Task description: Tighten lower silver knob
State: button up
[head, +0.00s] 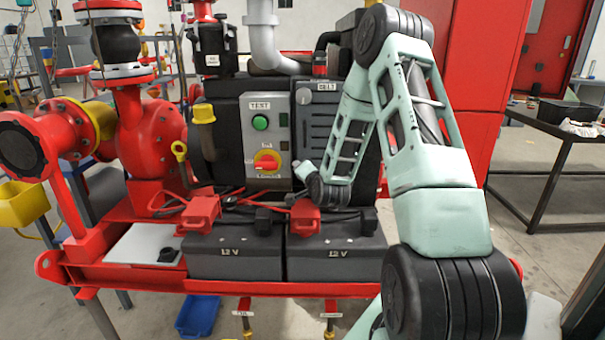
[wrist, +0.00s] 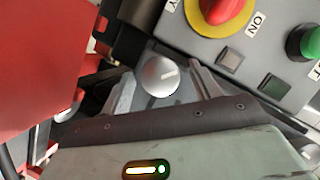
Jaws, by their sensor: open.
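My gripper (wrist: 164,84) is open, with one grey finger on each side of the knob. I cannot tell whether either finger touches it. In the head view my gripper (head: 303,171) is small and sits at the right edge of the grey TEST control box, above the batteries. The lower knob cannot be made out there beside my gripper and arm. Another silver knob (head: 303,96) shows higher up on the dark panel.
The control box (head: 262,106) has a green button (head: 260,122) and a red rotary switch on yellow (head: 266,162), close to my gripper. Two 12 V batteries (head: 234,252) with red clamps (head: 201,213) and cables stand below. Red pump pipework (head: 155,140) fills the left.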

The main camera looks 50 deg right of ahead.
jog(key=c, duration=1)
jog(key=shift+o, duration=0.2)
jog(key=shift+w+a+n+g+h+p, duration=0.15)
jog(key=shift+n+g+h+p, duration=1.05)
jog(key=shift+n, duration=1.65)
jog(key=shift+w+a+n+g+h+p, duration=0.1)
jog(key=shift+n+g+h+p, duration=1.15)
jog(key=shift+n, duration=1.65)
jog(key=shift+w+a+n+g+h+p, duration=0.15)
jog(key=shift+n+g+h+p, duration=1.05)
jog(key=shift+n, duration=1.65)
